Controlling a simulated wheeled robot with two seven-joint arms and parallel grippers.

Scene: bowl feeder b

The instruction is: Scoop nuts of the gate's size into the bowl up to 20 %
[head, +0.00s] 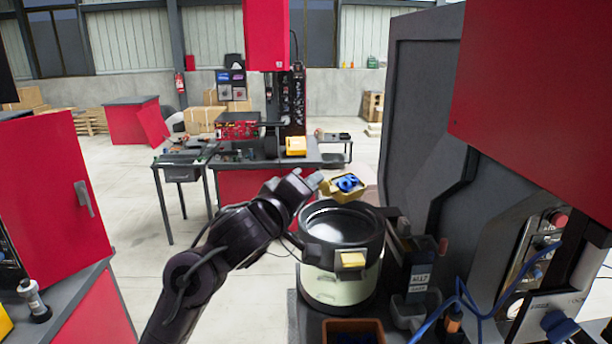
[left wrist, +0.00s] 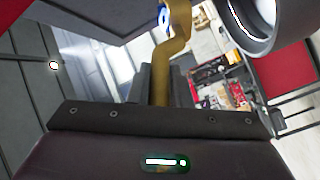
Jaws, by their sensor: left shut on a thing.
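My left gripper (head: 316,181) is shut on the handle of a yellow scoop (head: 333,190). The scoop holds blue nuts (head: 349,183) and is at the far side of the bowl's rim in the head view. The feeder bowl (head: 312,284) is cream with a dark rim; its visible inside looks bare. A small yellow block (head: 352,260), perhaps the gate, sits on its front. In the left wrist view the gold handle (left wrist: 178,45) rises from between the jaws, with a bit of blue at its top. The bowl's rim (left wrist: 259,38) shows at top right. My right gripper is not in view.
A brown open box (head: 352,325) stands before the bowl, its contents unclear. A dark labelled unit (head: 418,275) stands close to the bowl's right. A tall grey panel (head: 425,130) and red machine housing bound the right. A workbench stands behind, beyond open floor.

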